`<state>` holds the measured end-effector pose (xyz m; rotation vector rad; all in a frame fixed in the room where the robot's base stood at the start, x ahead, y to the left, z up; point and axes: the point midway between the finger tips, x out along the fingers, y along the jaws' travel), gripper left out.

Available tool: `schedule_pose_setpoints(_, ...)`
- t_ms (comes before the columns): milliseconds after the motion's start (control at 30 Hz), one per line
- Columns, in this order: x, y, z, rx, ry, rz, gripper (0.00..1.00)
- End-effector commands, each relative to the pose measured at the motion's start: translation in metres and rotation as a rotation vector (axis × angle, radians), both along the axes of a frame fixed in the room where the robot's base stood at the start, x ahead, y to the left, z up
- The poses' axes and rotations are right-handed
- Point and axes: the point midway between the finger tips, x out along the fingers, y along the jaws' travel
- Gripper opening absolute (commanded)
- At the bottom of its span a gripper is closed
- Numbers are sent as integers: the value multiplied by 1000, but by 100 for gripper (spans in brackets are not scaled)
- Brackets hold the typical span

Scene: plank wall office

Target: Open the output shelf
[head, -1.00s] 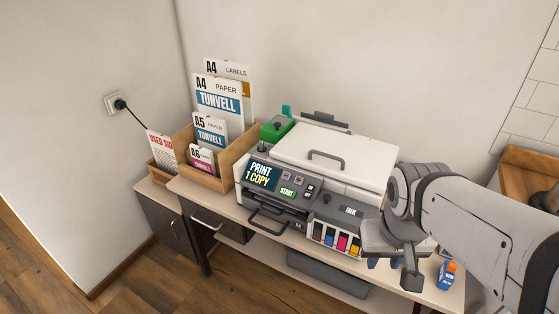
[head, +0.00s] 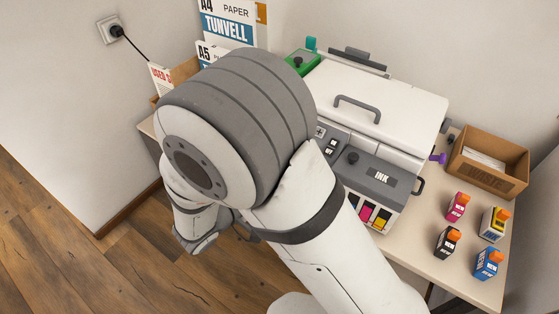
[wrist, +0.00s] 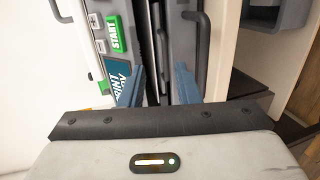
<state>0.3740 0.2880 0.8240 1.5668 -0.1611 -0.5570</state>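The printer (head: 385,95) stands on the desk with its white lid down. In the head view my arm hides its left front and the output shelf. In the wrist view the printer's front is turned sideways, with the green START button (wrist: 115,35) and screen at left. A dark handle bar (wrist: 202,45), which looks like the output shelf's, runs along the dark front. My gripper (wrist: 158,88) is open, with two blue fingers apart and nothing seen between them but the dark front. The right finger overlaps the handle's lower end; I cannot tell whether they touch.
Ink bottles, including a blue one (head: 487,264), and a cardboard waste box (head: 488,162) stand on the desk right of the printer. Paper packs (head: 228,25) stand at left behind my arm. Wooden floor (head: 60,230) lies open in front of the desk.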

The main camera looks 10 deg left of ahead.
Motion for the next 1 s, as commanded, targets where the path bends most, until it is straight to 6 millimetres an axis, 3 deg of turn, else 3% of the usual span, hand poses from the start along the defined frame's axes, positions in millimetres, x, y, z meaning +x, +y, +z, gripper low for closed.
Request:
schedule_pose_setpoints(67, -6, 15, -8, -2, -23, 53, 29)
schedule_pose_setpoints(167, -4, 20, -11, 1, -38, 77, 29)
schedule_pose_setpoints(600, 55, -5, -24, 1, -38, 71, 29)
schedule_pose_setpoints(1000, 65, -9, -26, 1, -38, 71, 29)
